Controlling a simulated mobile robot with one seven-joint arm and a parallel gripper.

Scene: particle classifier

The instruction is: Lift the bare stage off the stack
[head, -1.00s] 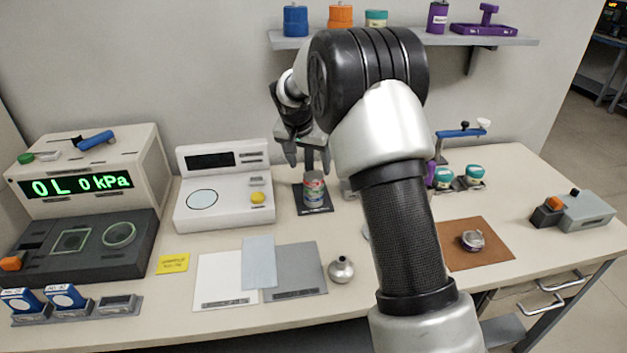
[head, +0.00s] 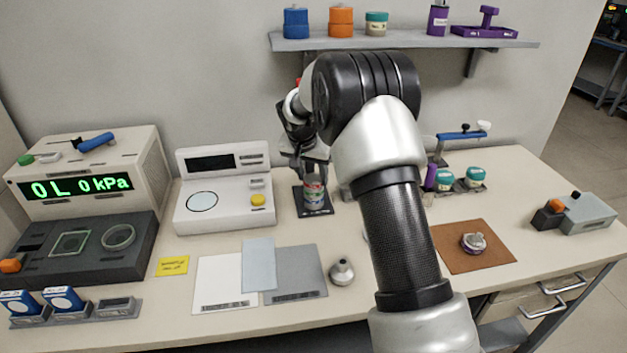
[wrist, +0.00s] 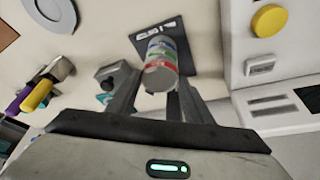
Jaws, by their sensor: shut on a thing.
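The stack (head: 314,193) is a short upright column of stages with coloured bands, standing on a dark pad (head: 318,210) in the head view. The wrist view shows it too, with red, green and blue bands (wrist: 161,50) and a plain grey stage (wrist: 160,76) at the end nearest my gripper. My gripper (head: 313,172) is at the top of the stack, and its two fingers (wrist: 158,84) are shut on either side of the grey stage. The stage still appears to be in line with the stack. The fingers partly hide the top in the head view.
A white balance (head: 225,212) with a yellow button stands left of the stack. Flat sheets (head: 297,275) and a round metal weight-like piece (head: 341,271) lie in front. A brown mat (head: 480,257) with a small round part is at right. A shelf (head: 400,42) hangs above.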

